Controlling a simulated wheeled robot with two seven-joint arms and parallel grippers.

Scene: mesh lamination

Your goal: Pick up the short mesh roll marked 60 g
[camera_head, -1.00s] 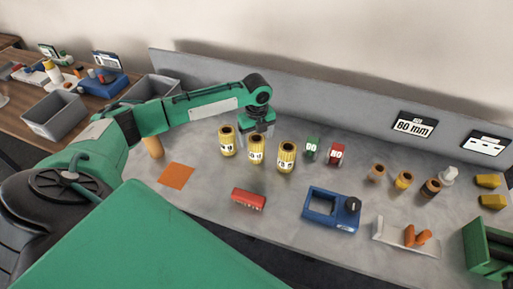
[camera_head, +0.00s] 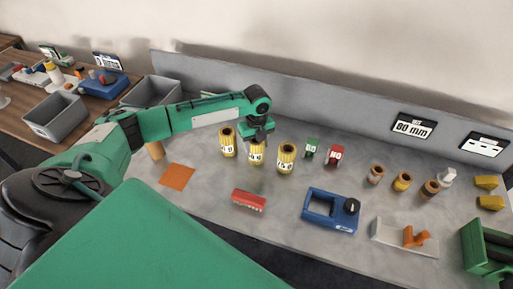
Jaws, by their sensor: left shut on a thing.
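Three short yellow mesh rolls stand upright on the grey bench: a left one (camera_head: 227,146), a middle one (camera_head: 256,157) and a right one (camera_head: 286,159). Each has a white label with dark print too small to read surely, so I cannot tell which is marked 60 g. My left gripper (camera_head: 256,141) comes down from above and is shut on the middle roll, around its upper part. The gripper hides that roll's top. The roll appears to be still at bench height. My right gripper is not in view.
Green (camera_head: 311,148) and red (camera_head: 335,154) marked blocks stand right of the rolls. Several brown-and-yellow rolls, including one (camera_head: 402,181), stand at right. A grey wall panel (camera_head: 330,105) runs behind.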

